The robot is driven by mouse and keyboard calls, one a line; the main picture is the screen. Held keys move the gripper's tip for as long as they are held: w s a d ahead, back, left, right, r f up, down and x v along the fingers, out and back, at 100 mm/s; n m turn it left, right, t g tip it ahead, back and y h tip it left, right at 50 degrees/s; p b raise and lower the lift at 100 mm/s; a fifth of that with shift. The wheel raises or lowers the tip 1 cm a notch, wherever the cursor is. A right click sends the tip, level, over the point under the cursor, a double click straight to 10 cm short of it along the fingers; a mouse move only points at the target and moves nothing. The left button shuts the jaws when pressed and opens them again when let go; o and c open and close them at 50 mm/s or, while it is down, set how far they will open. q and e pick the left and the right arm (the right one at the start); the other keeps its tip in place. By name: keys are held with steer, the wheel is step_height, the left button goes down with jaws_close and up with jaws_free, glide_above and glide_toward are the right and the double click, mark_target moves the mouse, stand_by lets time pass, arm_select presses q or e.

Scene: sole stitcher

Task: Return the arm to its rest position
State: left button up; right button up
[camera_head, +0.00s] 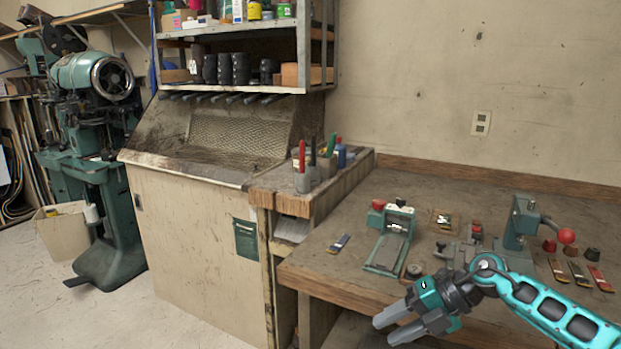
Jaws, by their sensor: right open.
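My right gripper (390,325) is in front of the workbench's front edge, low in the right half of the head view. Its arm (540,300) comes in from the right edge, turquoise and black. The two grey fingers point left and stand apart, with nothing between them. The arm's wrist hides part of the bench top and its front edge. My left gripper does not show.
The workbench (335,270) holds a green-grey device (390,240), a press with a red knob (522,225) and several small parts. A cabinet (195,240) stands left of it. A green stitching machine (90,130) stands far left. The floor (150,315) at front left is clear.

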steer(key=s+a+m+t+y, duration=0.6)
steer(key=a+m+t, duration=0.3)
steer(key=a+m, duration=0.2)
steer(key=s+d+f+m+h, duration=0.6)
steer(key=s+f+m+h, duration=0.1)
steer(key=m, duration=0.3)
steer(key=s+d+f+m+h, duration=0.6)
steer(key=s+f+m+h, duration=0.1)
steer(key=s+f+m, duration=0.2)
steer(key=shift+s+f+m, duration=0.15)
steer(key=shift+f+m, duration=0.2)
steer(key=shift+m, duration=0.15)
steer(key=shift+o, duration=0.2)
